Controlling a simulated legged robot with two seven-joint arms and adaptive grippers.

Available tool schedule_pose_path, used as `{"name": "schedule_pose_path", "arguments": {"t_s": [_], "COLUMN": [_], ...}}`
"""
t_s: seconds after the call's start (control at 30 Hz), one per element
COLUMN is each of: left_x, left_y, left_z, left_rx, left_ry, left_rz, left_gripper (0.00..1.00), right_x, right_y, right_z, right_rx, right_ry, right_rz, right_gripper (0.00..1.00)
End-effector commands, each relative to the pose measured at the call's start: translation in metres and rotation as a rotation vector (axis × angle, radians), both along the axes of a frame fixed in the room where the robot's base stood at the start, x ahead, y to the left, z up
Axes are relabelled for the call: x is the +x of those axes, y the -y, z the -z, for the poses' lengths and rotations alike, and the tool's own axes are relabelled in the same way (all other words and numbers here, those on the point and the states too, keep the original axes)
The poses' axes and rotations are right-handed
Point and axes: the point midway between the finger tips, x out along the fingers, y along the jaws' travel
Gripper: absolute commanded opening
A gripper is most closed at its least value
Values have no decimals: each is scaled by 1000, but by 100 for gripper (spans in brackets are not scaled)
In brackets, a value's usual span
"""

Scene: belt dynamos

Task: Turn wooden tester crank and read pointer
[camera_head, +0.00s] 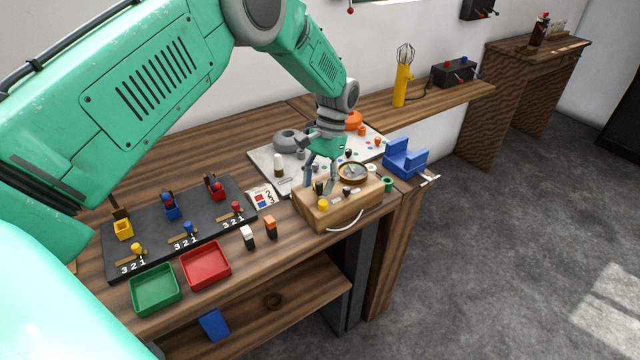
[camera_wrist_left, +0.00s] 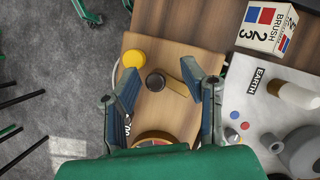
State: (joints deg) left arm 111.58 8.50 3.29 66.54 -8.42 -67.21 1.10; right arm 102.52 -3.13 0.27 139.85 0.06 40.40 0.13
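The wooden tester box (camera_head: 342,214) stands near the front edge of the bench, with a yellow knob (camera_head: 322,205), a dark knob (camera_head: 320,187) and a round brass-rimmed dial (camera_head: 352,171) on top. My left gripper (camera_head: 319,184) points down over the box. In the left wrist view its fingers (camera_wrist_left: 158,70) are apart, with the dark knob (camera_wrist_left: 156,80) in line with the gap; I cannot tell whether either touches it. A brass strip (camera_wrist_left: 177,87) shows beside that knob. The dial (camera_wrist_left: 154,137) is partly hidden by the gripper, and its pointer reading is too small to tell.
A black board (camera_head: 180,222) with coloured parts lies left, with green (camera_head: 155,290) and red (camera_head: 206,265) trays in front. A pale plate (camera_head: 262,164) with several parts lies behind the box. A blue cradle (camera_head: 405,160) stands right.

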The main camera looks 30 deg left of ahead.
Motion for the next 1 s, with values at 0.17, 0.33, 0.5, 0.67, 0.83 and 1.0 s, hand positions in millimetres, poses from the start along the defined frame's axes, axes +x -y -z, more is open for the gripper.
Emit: {"name": "schedule_pose_path", "arguments": {"t_s": [0.17, 0.33, 0.5, 0.67, 0.83, 1.0], "left_x": [-1, 4, 17, 31, 42, 46], "left_y": [1, 1, 1, -1, -2, -2], "left_z": [2, -9, -39, -70, -95, -107], "left_rx": [-2, -2, -2, -1, -2, -2], "left_ry": [-4, -2, 1, 0, -1, -3], "left_rz": [0, 0, -1, 1, 0, -1], "left_gripper": [37, 37, 37, 37, 37, 37], "right_x": [0, -3, -3, -3, -3, -3], "right_y": [0, 0, 0, 0, 0, 0], "right_z": [0, -1, -1, -1, 0, 0], "right_rx": [0, 0, 0, 0, 0, 0], "right_ry": [0, 3, 3, 3, 3, 3], "right_rz": [0, 0, 0, 0, 0, 0], "right_gripper": [40, 40, 40, 40, 40, 40]}}
